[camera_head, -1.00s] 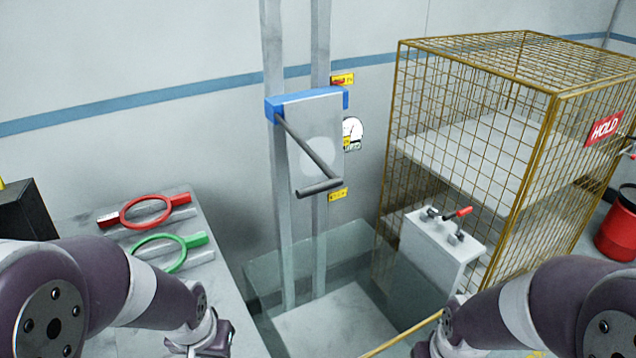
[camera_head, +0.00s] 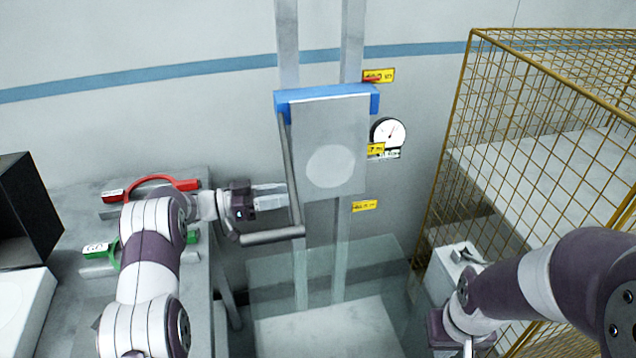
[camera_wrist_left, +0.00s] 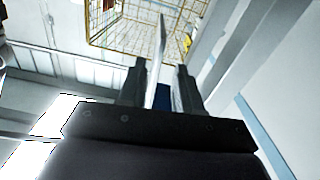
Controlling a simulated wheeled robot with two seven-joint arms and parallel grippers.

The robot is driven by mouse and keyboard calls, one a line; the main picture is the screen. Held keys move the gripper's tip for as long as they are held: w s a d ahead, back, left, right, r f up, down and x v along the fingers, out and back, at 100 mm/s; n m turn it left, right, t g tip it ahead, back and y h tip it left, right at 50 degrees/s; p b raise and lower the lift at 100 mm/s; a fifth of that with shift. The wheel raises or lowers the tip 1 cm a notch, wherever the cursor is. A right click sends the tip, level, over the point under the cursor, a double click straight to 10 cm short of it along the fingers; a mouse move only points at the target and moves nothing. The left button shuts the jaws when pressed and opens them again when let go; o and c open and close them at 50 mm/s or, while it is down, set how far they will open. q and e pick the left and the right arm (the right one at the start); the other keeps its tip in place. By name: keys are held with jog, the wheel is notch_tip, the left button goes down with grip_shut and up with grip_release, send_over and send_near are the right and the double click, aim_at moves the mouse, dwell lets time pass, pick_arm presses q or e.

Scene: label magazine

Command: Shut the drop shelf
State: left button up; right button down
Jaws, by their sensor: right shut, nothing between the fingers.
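The drop shelf (camera_head: 335,130) appears to be the grey panel hanging below a blue bar (camera_head: 325,101) on two wall rails. It has a pale round patch. A grey rod (camera_head: 290,170) runs down its left side to a grey crossbar (camera_head: 272,237). My left gripper (camera_head: 272,196) is at the panel's lower left, beside the rod; contact cannot be told. In the left wrist view its fingers (camera_wrist_left: 160,90) stand apart with a thin pale plate edge-on between them. My right gripper (camera_head: 462,345) is shut and empty at the bottom, its tips largely cut off.
A wire cage (camera_head: 475,110) stands on the right, with a white box (camera_head: 450,270) before it. A clear-walled bin (camera_head: 375,270) sits below the shelf. A gauge (camera_head: 388,132) is on the wall.

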aim_at(316, 199)
pick_arm(q)
jog(key=p+x, duration=0.1)
jog(key=x, duration=0.8)
jog(key=shift+d+p, duration=0.15)
jog(key=shift+p, duration=0.25)
jog(key=shift+s+r, duration=0.1)
jog(key=shift+c, duration=0.3)
grip_shut()
